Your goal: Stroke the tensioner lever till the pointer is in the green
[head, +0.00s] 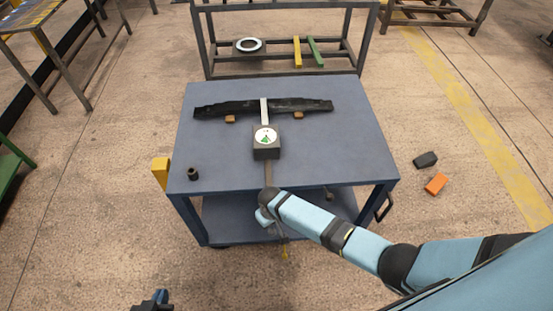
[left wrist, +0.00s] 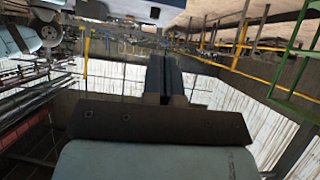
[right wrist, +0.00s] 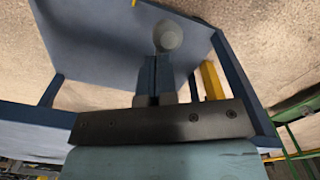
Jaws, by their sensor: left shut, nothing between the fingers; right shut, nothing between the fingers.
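The tensioner (head: 266,152) is a dark box with a white dial on the blue table (head: 340,165). The dial has a green patch; the pointer is too small to read. A dark lever bar (head: 268,172) runs from the box towards the front edge, its near end at my right wrist. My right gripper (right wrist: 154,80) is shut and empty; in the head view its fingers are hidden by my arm. A pale round thing (right wrist: 167,36) lies just beyond its fingertips; I cannot tell whether they touch. My left gripper (head: 157,297) is shut and empty, low and left of the table.
A black leaf spring (head: 220,108) lies across the table on small brown blocks. A dark cylinder (head: 193,174) stands at the front left, near a yellow block (head: 160,170). A rack (head: 285,74) stands behind. Black and orange blocks (head: 436,184) lie on the right floor.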

